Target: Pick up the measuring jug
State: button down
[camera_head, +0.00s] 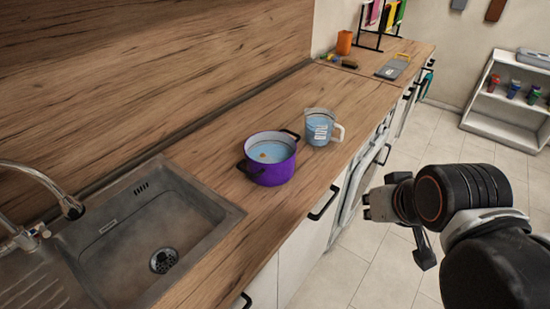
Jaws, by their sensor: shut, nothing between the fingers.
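The measuring jug (319,128) is clear with a bluish tint, white markings on its side and a pale handle on its right. It stands upright on the wooden counter, just behind and to the right of a purple pot. My gripper (369,205) is at the right of the picture, out over the floor beyond the counter's front edge. It is apart from the jug, shut and empty. The fingertips are small and partly hidden by the gripper body.
The purple two-handled pot (270,160) stands close beside the jug. A sink (150,220) with a tap (60,195) lies at left. Behind are an orange cup (344,42), a grey board (393,68) and a rack. Counter behind the jug is clear. A shelf (500,115) stands far right.

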aim_at(320, 125)
jog(key=i+l, duration=0.9)
jog(key=i, duration=0.2)
